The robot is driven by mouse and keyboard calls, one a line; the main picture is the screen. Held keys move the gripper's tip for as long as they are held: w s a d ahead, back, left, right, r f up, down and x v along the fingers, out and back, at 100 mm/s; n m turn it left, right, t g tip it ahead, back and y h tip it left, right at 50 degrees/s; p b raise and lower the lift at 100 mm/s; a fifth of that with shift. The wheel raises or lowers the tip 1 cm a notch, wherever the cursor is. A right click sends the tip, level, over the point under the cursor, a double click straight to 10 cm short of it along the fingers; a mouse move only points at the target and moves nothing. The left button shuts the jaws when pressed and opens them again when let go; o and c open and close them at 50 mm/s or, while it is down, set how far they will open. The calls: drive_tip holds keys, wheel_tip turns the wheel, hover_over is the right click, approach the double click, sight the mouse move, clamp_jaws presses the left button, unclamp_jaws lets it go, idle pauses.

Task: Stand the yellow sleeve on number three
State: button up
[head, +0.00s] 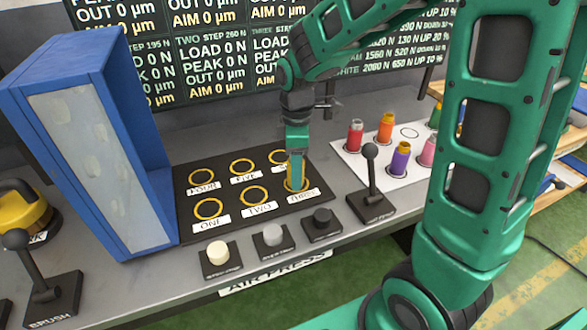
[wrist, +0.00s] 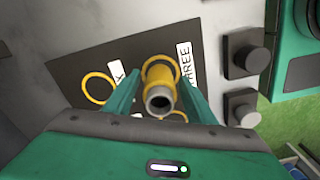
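The yellow sleeve (wrist: 152,90) stands upright at the ring marked THREE, its open end toward the wrist camera. In the head view the sleeve (head: 297,183) shows as a narrow yellow strip, partly hidden by a finger. The ring for number three (head: 290,187) is at the front right of the black board. My gripper (wrist: 160,74) points down over number three with one finger on each side of the sleeve. Narrow gaps show between fingers and sleeve, so it looks open.
The black board (head: 235,222) also has empty rings such as ONE and TWO. A blue-framed box (head: 135,110) stands to its left. Buttons (head: 272,237) and a lever (head: 370,180) are in front and right. A white sheet (head: 355,163) holds several coloured sleeves.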

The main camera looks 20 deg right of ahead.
wheel_tip(320, 180, up, 12)
drive_tip(key=shift+r, duration=0.15)
idle(0.6)
idle(0.3)
